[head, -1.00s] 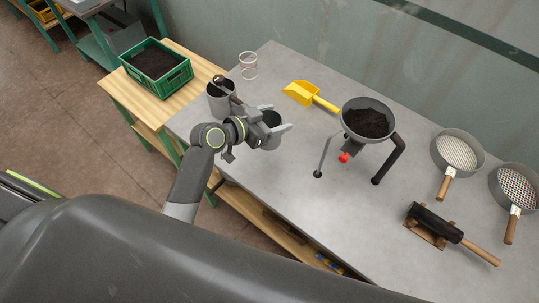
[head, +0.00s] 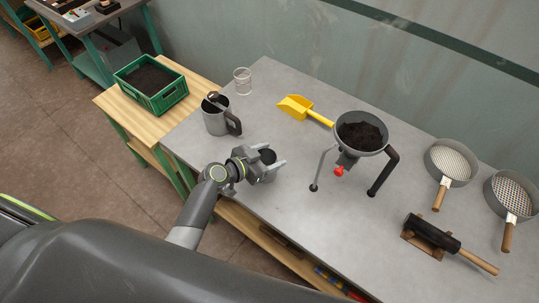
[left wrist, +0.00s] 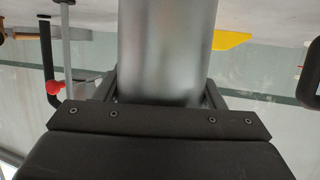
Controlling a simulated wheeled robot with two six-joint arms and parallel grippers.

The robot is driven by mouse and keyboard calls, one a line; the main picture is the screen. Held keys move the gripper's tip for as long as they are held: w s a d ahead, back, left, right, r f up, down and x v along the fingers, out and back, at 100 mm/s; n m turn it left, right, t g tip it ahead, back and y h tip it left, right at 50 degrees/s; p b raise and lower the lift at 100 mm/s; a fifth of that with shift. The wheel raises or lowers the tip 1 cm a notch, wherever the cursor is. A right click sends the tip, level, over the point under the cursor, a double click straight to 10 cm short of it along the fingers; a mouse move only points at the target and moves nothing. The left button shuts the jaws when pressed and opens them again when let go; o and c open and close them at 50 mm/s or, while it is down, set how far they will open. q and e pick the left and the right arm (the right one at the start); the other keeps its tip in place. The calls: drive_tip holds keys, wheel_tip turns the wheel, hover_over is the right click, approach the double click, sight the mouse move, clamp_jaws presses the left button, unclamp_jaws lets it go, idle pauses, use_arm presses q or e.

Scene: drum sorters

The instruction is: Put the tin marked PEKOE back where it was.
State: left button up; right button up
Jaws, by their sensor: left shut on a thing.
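My left gripper (head: 273,158) is shut around a plain grey metal tin (head: 267,174) near the left front part of the grey table. In the left wrist view the tin (left wrist: 165,50) stands between the two fingers as a smooth silvery cylinder. Its dark open top shows in the head view. I see no PEKOE marking on the side in view. I cannot tell whether its base touches the table. My right gripper is not in view.
A yellow scoop (head: 293,107), a funnel stand (head: 361,133), two sieves (head: 453,161) and a mallet (head: 433,234) lie right. A green crate (head: 151,82) stands on the side bench.

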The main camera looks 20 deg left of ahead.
use_arm(q)
drive_tip(key=shift+f+b, duration=0.2)
drive_tip(key=shift+b, duration=0.1)
drive_tip(key=o, duration=1)
drive_tip(key=shift+r, duration=0.1)
drive_tip(key=shift+o, duration=0.2)
